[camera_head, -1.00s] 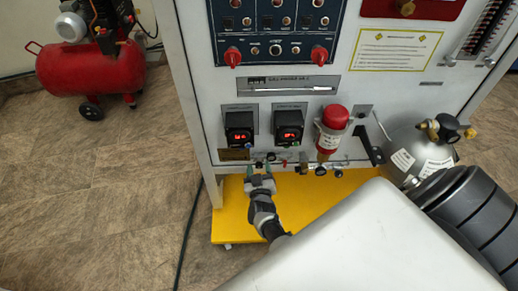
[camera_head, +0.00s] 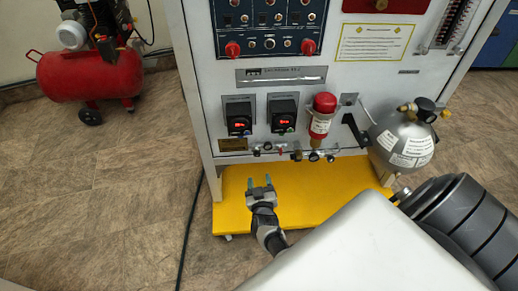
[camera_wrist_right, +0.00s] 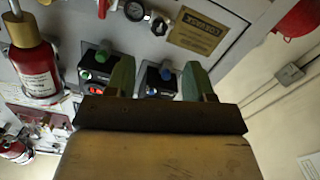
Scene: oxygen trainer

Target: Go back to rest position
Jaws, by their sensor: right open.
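My right gripper (camera_head: 259,184) is in front of the lower part of the trainer panel (camera_head: 225,75), above the yellow base (camera_head: 320,185). Its two greenish fingers are apart with nothing between them. In the right wrist view the open fingers (camera_wrist_right: 158,80) point at the panel and stand apart from it. My left gripper is not in view.
A red cylinder (camera_head: 321,115) and a row of small valves and gauges (camera_head: 268,149) stick out of the panel. A silver gas bottle (camera_head: 405,142) stands at its right. A red compressor (camera_head: 90,75) is at the far left. A black cable (camera_head: 188,235) lies on open floor.

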